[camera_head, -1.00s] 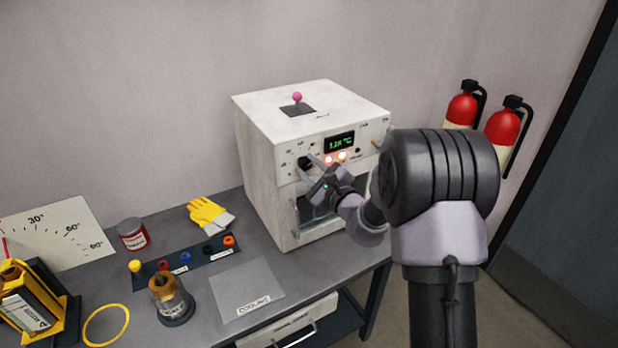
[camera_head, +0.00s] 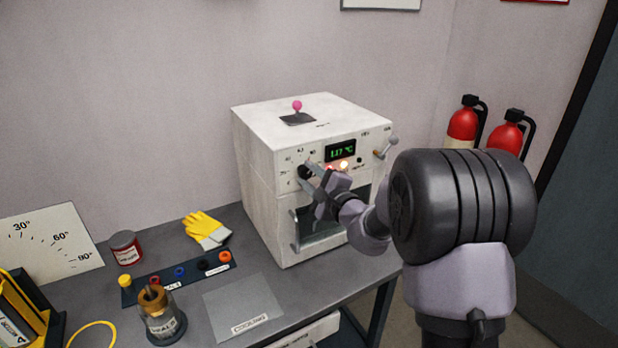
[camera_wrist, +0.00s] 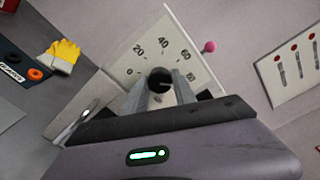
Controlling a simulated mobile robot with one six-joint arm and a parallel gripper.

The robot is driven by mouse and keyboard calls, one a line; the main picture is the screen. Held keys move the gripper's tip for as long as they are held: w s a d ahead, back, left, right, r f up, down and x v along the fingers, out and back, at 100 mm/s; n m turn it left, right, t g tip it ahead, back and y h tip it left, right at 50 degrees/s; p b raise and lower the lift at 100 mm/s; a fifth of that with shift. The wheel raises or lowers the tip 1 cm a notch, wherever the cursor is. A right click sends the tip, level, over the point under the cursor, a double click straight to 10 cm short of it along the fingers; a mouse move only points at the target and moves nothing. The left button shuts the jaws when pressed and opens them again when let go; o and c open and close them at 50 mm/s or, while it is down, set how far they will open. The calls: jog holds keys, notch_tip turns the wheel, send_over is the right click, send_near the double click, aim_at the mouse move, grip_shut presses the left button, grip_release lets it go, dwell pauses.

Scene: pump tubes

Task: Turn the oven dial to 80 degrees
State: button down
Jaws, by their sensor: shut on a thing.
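The white oven (camera_head: 258,145) stands on the bench, with its black dial (camera_head: 304,172) at the left of the front panel. My gripper (camera_head: 311,178) is at the dial, jaws shut on it. In the wrist view the dial (camera_wrist: 159,80) sits between the two fingers of my gripper (camera_wrist: 160,90). Scale marks 20, 40, 60 and a partly unclear 80 surround it. The dial's pointer direction is too small to tell. The green display (camera_head: 341,150) appears to read about 117 °C.
A pink-knobbed lever (camera_head: 297,106) stands on the oven top. A metal handle (camera_head: 385,147) sticks out at the panel's right. Yellow gloves (camera_head: 205,230), a red can (camera_head: 125,248) and a grey cooling mat (camera_head: 240,305) lie left of the oven.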

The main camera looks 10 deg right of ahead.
jog(key=c, duration=1)
grip_release()
jog(key=shift+s, duration=0.1)
jog(key=p+v, duration=0.1)
jog(key=v, duration=1.6)
jog(key=shift+s+d, duration=0.1)
